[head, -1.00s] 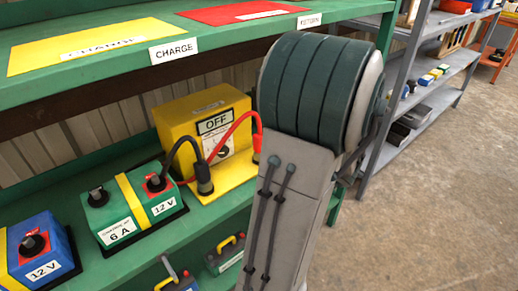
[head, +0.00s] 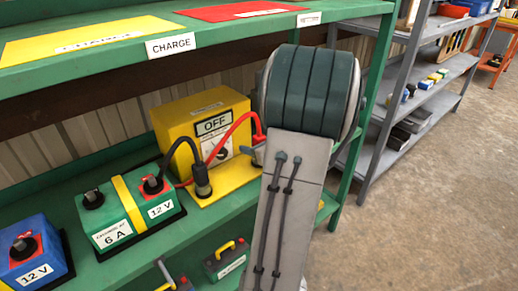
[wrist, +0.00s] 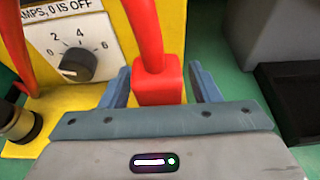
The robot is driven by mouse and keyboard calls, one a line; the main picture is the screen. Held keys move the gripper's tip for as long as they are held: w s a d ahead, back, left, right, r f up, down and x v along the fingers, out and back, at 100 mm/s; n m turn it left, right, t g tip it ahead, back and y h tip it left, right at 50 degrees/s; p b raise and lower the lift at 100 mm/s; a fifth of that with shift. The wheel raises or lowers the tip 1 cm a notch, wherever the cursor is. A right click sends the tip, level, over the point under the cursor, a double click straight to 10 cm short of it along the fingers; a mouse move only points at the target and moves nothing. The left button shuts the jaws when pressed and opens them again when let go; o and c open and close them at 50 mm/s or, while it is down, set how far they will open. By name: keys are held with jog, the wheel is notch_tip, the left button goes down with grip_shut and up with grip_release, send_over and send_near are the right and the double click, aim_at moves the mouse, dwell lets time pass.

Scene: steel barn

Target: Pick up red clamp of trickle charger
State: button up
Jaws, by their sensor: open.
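The yellow trickle charger (head: 172,124) stands on the green shelf, with an "OFF" sign and a dial on its front. In the wrist view the red clamp (wrist: 158,88) is a red block between the two blue-grey fingers of my gripper (wrist: 160,78). The gripper is open, with a gap on each side of the clamp. The black clamp (head: 202,180) stands upright on the charger's yellow base, left of the red one.
A green battery (head: 130,214) marked 6 A and 12 V and a blue battery (head: 35,255) stand to the left on the same shelf. The upper green shelf (head: 115,70) runs above the charger. Smaller items sit on the shelf below. The floor at right is clear.

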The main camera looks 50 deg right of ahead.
jog(key=c, duration=1.1)
notch_tip(320, 180, up, 5)
jog(key=shift+f+p, duration=0.1)
jog(key=shift+p, duration=0.85)
jog(key=shift+s+d+r+p, duration=0.9)
jog(key=shift+s+d+r, duration=0.1)
jog(key=shift+s+r, duration=0.65)
jog(key=shift+s+d+r+p, duration=0.9)
jog(key=shift+s+d+r, duration=0.15)
jog(key=shift+s+r, duration=0.55)
jog(key=shift+s+d+r+p, duration=0.95)
jog(key=shift+s+r, duration=0.55)
jog(key=shift+s, duration=0.25)
